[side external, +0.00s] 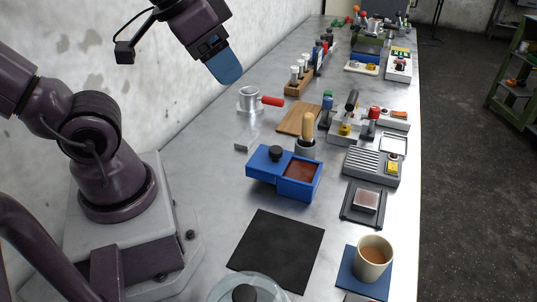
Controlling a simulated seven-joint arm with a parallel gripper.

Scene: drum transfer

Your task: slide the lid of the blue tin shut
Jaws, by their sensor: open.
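The blue tin (297,187) stands on the grey bench in the middle of the side external view. The right part of the tin is uncovered and shows a brown filling (302,170). My gripper (226,68) is open, high above the bench, up and to the left of the tin and well apart from it. It appears empty. Its blue finger side faces the camera, and the gap between the fingers is hidden.
A tamper with a wooden handle (307,128) stands in a holder just behind the tin. A grey slotted box (371,165) stands right of the tin.

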